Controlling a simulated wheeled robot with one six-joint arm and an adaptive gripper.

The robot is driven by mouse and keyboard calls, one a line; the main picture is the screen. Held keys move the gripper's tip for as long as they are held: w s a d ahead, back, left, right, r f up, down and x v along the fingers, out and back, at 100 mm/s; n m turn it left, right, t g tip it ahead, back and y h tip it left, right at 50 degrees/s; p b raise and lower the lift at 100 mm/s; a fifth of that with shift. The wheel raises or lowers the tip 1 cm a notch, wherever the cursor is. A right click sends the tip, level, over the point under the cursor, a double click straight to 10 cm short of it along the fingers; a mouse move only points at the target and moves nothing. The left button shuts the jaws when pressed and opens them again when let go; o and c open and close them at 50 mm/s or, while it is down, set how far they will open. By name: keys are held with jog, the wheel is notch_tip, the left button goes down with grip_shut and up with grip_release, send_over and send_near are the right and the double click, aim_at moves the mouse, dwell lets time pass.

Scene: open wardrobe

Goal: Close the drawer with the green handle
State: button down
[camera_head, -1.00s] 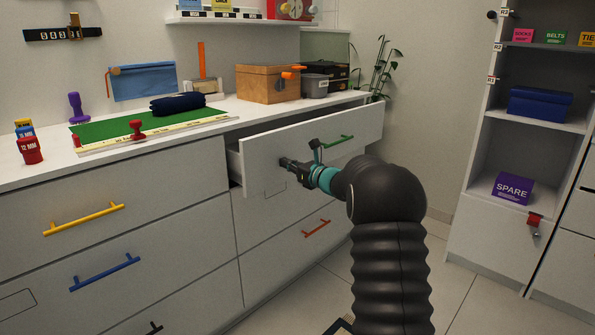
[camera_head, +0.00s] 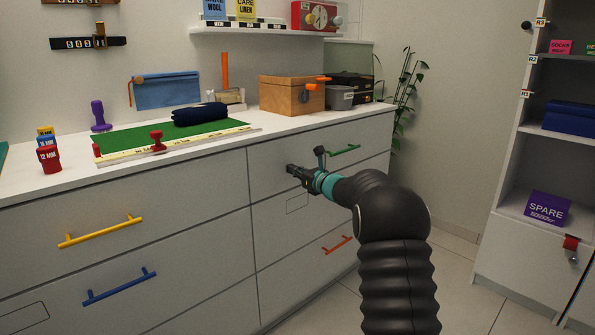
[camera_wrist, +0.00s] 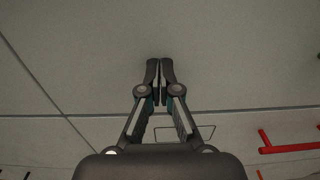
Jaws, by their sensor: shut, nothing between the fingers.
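The drawer with the green handle (camera_head: 345,150) is the top right drawer of the white dresser. Its front (camera_head: 270,160) now looks flush with the neighbouring fronts, with no open gap visible. My gripper (camera_head: 290,170) is shut and empty, its fingertips at or very near the drawer front, left of and below the green handle. In the wrist view my gripper (camera_wrist: 160,62) has its fingers together against the plain drawer front (camera_wrist: 230,60). Whether the tips touch it I cannot tell.
Yellow (camera_head: 100,232), blue (camera_head: 120,287) and red (camera_head: 338,245) handles mark other drawers, which look shut. A wooden box (camera_head: 290,97) and a green mat (camera_head: 130,143) are on the dresser top. A shelf unit (camera_head: 505,245) stands at the right, with free floor between.

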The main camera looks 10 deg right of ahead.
jog(key=shift+a+r, duration=0.1)
jog(key=shift+a, duration=0.2)
